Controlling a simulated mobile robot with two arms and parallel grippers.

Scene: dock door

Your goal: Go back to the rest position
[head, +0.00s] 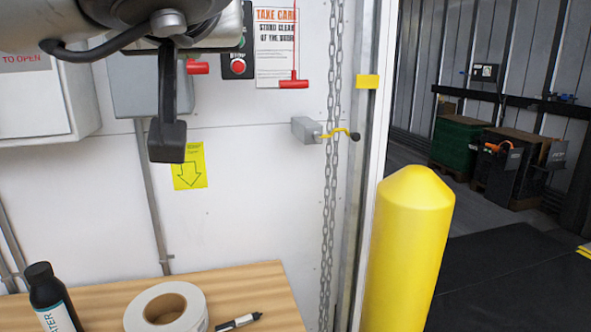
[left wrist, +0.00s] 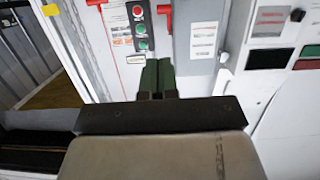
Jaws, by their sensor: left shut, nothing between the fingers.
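My left gripper (head: 167,150) hangs down from the top left of the head view, in front of the white wall. It is shut and empty. In the left wrist view its two dark fingers (left wrist: 157,78) are side by side, below a control box with round buttons (left wrist: 141,30). It appears apart from the wall and boxes. My right gripper is in neither view.
A wooden table (head: 258,285) holds a tape roll (head: 192,312), a dark bottle (head: 45,290) and a marker (head: 238,322). A yellow bollard (head: 408,250) stands right of the hanging chain (head: 330,200). A red pull handle (head: 293,82) hangs near the buttons. Dark floor lies beyond the doorway.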

